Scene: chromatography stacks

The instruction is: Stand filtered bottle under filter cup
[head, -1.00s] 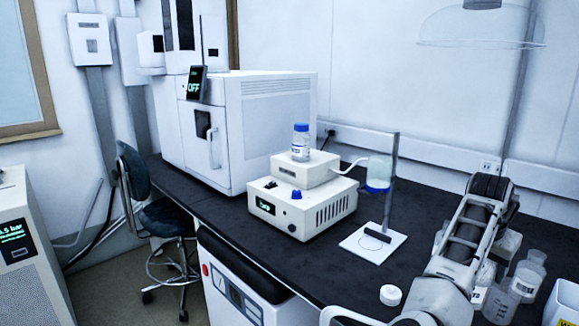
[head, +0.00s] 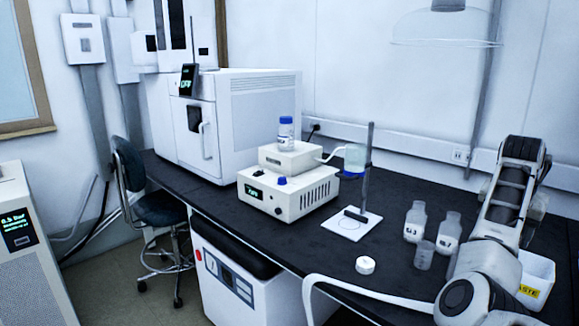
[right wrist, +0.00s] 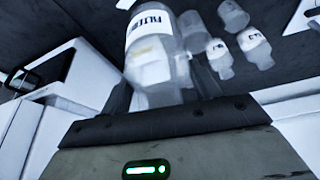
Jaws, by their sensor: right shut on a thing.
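A clear bottle with a white label, partly readable and seemingly "FILT", stands out close up in the right wrist view (right wrist: 150,50). My right gripper (right wrist: 163,85) is shut on this bottle; its dark fingers flank it. In the head view the right hand and held bottle are hidden behind or outside my right arm. The filter cup (head: 355,158), pale with a bluish-green tint, hangs on a dark post (head: 369,150) above a white base plate (head: 363,228) with a circle on it. The plate is bare beneath the cup. My left gripper is not in view.
Two labelled bottles (head: 414,221) (head: 449,230) and a small beaker (head: 424,257) stand right of the plate. A white round lid (head: 365,265) lies in front. A pump unit (head: 288,193) is left of the post. A waste bin (head: 537,283) is at far right.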

